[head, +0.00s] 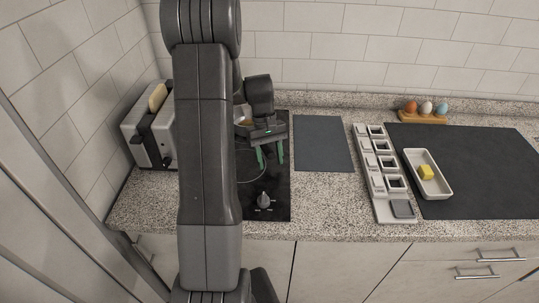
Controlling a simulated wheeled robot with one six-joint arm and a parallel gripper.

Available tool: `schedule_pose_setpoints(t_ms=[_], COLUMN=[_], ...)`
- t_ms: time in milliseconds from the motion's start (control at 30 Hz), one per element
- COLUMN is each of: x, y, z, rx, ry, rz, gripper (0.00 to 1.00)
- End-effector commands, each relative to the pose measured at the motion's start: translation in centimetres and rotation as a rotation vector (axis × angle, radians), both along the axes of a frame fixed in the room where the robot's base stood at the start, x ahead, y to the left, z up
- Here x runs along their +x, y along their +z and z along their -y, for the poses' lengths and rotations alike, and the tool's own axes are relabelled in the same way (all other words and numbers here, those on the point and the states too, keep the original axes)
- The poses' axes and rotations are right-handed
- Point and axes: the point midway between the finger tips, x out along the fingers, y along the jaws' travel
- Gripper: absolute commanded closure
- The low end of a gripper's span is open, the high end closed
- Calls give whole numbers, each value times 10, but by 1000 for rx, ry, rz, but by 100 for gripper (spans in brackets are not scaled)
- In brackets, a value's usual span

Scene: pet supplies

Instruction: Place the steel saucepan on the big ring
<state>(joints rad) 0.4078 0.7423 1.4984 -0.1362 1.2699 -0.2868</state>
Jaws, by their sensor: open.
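A black hob (277,205) lies in the counter, partly hidden behind my arm. A thin ring outline (262,180) is marked on it, its left part covered by my arm. I cannot tell its size against any other ring. My gripper (270,156) is over the hob, pointing down, with its two green-tipped fingers apart and nothing seen between them. I cannot make out the steel saucepan for certain. A small bit of something pale and brownish shows behind my gripper at the back of the hob, mostly hidden by my arm.
A dial (264,201) sits at the hob's front. A toaster with bread (150,135) stands left. Right are a dark board (323,143), a white rack of square frames (377,180), a white dish (435,185) with a yellow block, a dark mat (490,165) and an egg holder (424,117).

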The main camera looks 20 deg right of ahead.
Motion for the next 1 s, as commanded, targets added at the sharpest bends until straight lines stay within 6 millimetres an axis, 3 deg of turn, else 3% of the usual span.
schedule_pose_setpoints(t_ms=[167, 600, 800, 1000], x=[7, 39, 45, 46], y=[13, 93, 109, 112], z=[1, 2, 3, 3], rx=[-2, -1, 0, 0], ry=[1, 0, 0, 0], rz=[4, 4, 1, 1], gripper=[54, 54, 54, 54])
